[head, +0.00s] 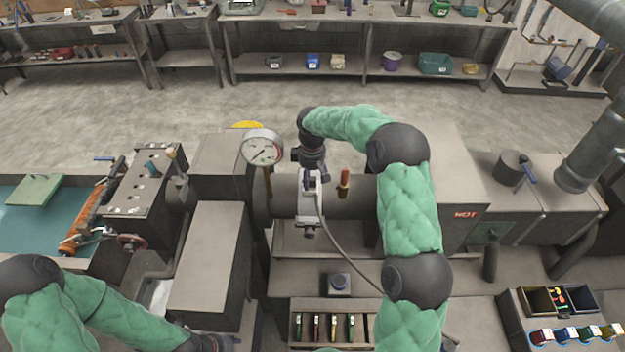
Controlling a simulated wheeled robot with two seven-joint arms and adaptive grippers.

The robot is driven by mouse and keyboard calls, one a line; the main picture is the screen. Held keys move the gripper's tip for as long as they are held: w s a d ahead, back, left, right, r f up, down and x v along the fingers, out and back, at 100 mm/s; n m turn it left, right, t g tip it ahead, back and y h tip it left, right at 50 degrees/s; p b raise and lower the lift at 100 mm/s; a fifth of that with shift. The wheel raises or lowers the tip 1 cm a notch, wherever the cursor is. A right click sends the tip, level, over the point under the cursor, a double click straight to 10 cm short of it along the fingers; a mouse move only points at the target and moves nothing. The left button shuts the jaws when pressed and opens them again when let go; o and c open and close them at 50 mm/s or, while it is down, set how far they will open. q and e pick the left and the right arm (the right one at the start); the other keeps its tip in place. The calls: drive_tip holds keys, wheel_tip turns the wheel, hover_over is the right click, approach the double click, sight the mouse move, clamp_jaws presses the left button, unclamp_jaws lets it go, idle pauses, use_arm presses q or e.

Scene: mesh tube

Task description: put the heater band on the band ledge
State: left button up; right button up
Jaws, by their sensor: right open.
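The heater band (308,211) is a pale metal band with a dark fitting at its lower end and a grey cable running down to the right. It sits at the grey horizontal barrel (350,205); whether it wraps fully around cannot be told. My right gripper (312,172) is open, pointing down at the band's upper end; contact between them is unclear. A flat grey shelf (345,238), which looks like the band ledge, runs below the barrel and shows no loose band on it. My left gripper (222,343) is at the bottom edge, its fingers hard to make out.
A pressure gauge (262,148) stands left of the band and an orange-topped fitting (344,182) right of it. A red HOT sign (466,214) marks the housing at right. A tool tray (305,343) and a tray of coloured clamps (572,337) are in front.

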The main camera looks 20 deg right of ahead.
wheel_tip(320, 180, up, 11)
drive_tip(key=b, duration=0.1)
drive_tip(key=shift+r+b, duration=0.15)
drive_tip(key=shift+b, duration=0.25)
drive_tip(key=shift+s+a, duration=0.1)
